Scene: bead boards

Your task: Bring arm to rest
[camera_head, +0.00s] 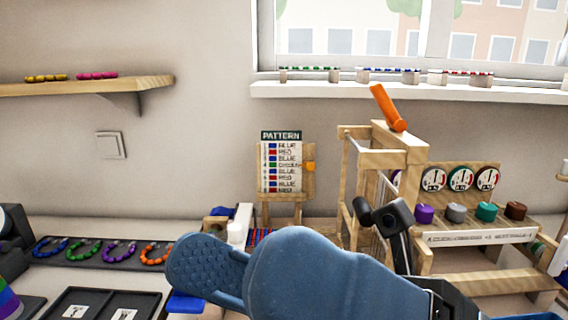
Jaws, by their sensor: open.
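My gripper (226,268) is in the lower middle of the head view, close to the camera. Its two large blue fingers show, one with a dimpled inner pad, the other nearer and smooth. The fingers stand apart and I see nothing held between them. A dark part of my arm runs off to the lower right behind them. The fingers hide part of the bench behind, so what lies there cannot be told.
A pattern card (282,165) stands on a small easel behind my gripper. A wooden frame (388,157) with an orange handle (388,107) stands close on the right, near several coloured knobs. Bead strings and a black tray (75,291) lie left. The space above my gripper's left side is clear.

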